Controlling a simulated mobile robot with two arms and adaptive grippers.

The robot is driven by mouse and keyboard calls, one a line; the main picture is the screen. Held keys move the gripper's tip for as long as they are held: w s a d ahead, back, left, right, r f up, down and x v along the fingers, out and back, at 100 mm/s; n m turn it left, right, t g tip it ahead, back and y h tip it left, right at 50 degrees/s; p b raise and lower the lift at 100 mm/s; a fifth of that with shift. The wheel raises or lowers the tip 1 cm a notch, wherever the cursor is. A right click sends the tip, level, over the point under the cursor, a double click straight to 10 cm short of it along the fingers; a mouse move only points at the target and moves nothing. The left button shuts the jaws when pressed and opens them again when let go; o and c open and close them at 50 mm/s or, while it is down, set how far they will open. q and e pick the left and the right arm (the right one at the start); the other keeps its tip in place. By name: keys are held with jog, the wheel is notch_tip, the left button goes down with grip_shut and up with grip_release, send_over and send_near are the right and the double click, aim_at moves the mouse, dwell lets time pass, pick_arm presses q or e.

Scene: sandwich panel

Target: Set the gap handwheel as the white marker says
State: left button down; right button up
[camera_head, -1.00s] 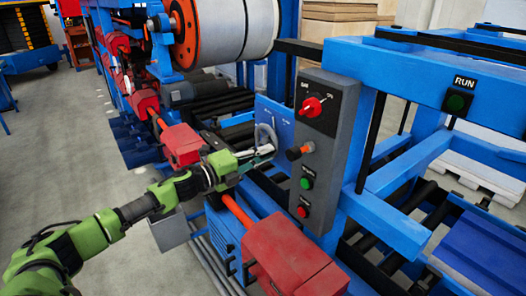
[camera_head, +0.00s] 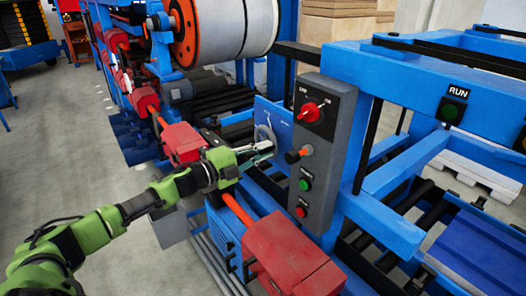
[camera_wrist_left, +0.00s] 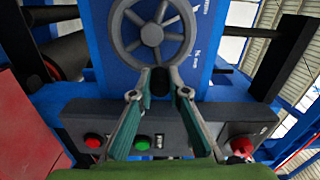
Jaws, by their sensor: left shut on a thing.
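The grey spoked gap handwheel (camera_wrist_left: 152,33) stands in front of a blue panel (camera_wrist_left: 203,75) in the left wrist view. In the head view the handwheel (camera_head: 264,136) is small and partly hidden by my gripper. My left gripper (camera_wrist_left: 160,93) has its fingers either side of the wheel's dark handle (camera_wrist_left: 160,80), at the rim's lower edge, and is shut on it. The left gripper (camera_head: 263,156) also shows at the wheel in the head view. White marks (camera_wrist_left: 194,52) lie on the panel right of the wheel, too small to read. My right gripper is not in view.
Red housings (camera_head: 290,255) and a blue frame (camera_head: 385,222) surround the arm. Open floor lies left.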

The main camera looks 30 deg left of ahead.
pick_arm(q)
jog(key=shift+w+a+r, duration=0.1)
jog(key=shift+a+r, duration=0.05)
jog(key=shift+r, duration=0.15)
jog(key=c, duration=2)
grip_release()
jog(key=shift+o, duration=0.2)
jog(key=shift+f, duration=0.1)
jog(key=shift+f, duration=0.1)
jog(key=shift+s+a+f, duration=0.1)
jog(key=shift+s, duration=0.35)
jog(key=v, duration=1.1)
jog(key=shift+s, duration=0.1)
